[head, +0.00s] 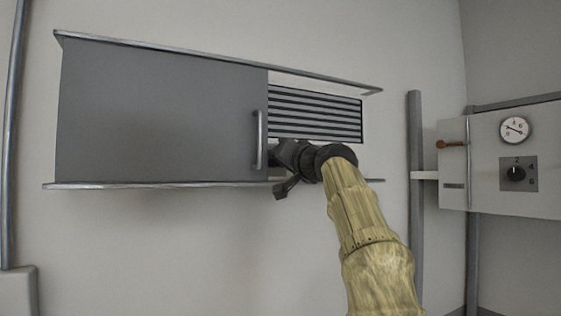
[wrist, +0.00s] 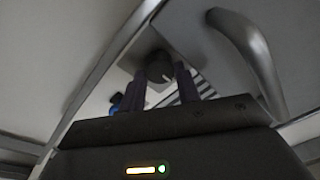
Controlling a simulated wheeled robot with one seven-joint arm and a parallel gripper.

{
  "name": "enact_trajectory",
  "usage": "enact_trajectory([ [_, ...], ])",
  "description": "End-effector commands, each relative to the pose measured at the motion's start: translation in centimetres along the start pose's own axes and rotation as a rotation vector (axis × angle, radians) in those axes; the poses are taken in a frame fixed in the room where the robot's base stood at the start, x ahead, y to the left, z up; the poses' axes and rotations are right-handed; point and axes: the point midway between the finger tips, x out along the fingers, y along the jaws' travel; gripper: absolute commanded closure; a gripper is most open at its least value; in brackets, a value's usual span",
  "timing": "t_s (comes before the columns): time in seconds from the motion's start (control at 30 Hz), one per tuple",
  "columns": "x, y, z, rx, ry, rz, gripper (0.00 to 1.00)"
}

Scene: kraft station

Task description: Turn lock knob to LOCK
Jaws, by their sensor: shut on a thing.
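The lock knob (wrist: 158,64) is a dark round knob with a white pointer mark, on a grey square plate (wrist: 134,62) in the wrist view. My gripper (wrist: 162,78) has one finger on each side of it and is shut on it. The plate's lettering cannot be read, so I cannot tell which position the pointer marks. In the head view my gripper (head: 278,163) is at the right edge of the grey sliding door (head: 160,110), near its lower rail, and the knob is hidden there.
The door's upright bar handle (head: 259,140) stands close beside my gripper; it curves large in the wrist view (wrist: 247,48). A slatted grille (head: 318,112) is right of the door. A separate panel (head: 540,190) with a gauge (head: 515,129) and a numbered knob (head: 517,173) is far right.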

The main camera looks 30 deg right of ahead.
Motion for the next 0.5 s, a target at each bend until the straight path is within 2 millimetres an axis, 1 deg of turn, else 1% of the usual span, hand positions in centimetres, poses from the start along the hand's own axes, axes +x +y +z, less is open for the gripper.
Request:
enact_trajectory([
  [0.07,0.06,0.13,0.13,-0.001,-0.003,0.002,0.9],
  [0.1,0.06,0.12,0.12,-0.001,-0.003,0.002,0.64],
  [0.13,0.05,0.12,0.12,-0.001,-0.003,0.002,0.58],
  [0.5,-0.3,0.08,0.06,0.0,0.001,0.001,0.58],
])
